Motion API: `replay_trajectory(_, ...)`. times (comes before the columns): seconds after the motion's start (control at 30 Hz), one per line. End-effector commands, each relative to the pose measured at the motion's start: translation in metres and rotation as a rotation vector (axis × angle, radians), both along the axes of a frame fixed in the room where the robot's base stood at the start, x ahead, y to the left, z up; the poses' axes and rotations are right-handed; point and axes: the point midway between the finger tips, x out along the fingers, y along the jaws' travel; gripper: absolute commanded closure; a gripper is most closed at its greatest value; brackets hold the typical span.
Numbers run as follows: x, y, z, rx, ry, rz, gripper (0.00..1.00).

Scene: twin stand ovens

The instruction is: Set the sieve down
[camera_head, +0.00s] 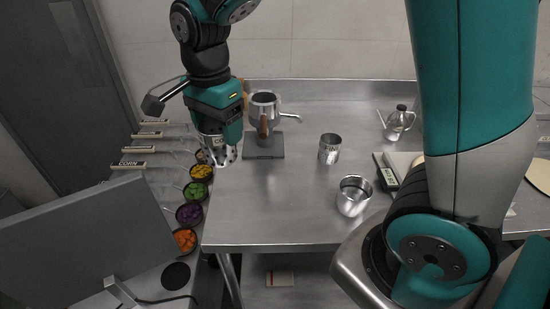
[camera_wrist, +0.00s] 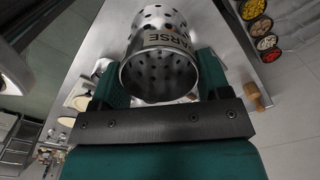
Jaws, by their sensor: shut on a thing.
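A perforated metal sieve (camera_wrist: 158,72) with dark lettering ending in "ARSE" sits between the teal fingers of my gripper in the wrist view. In the head view the held sieve (camera_head: 224,156) shows below my gripper (camera_head: 221,138), near the table's left edge. My gripper is shut on it. I cannot tell whether its bottom touches anything. A second metal cylinder with dark marks, likely another sieve (camera_head: 330,149), stands upright on the steel table (camera_head: 275,205) to the right.
A metal device (camera_head: 264,112) with a spout and wooden handle stands just right of my gripper. A shiny metal cup (camera_head: 353,197), a scale (camera_head: 387,172) and a kettle (camera_head: 398,124) are farther right. Bowls of coloured food (camera_head: 189,214) line the left side. The table's front middle is clear.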

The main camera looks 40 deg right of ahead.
Motion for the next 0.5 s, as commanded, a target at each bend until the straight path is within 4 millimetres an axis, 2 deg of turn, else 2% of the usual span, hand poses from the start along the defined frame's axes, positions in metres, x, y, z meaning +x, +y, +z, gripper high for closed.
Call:
replay_trajectory(0.17,-0.001,-0.001,-0.024,-0.002,0.008,-0.003,0.55)
replay_trajectory(0.5,-0.002,-0.002,-0.119,-0.002,0.011,-0.004,0.55)
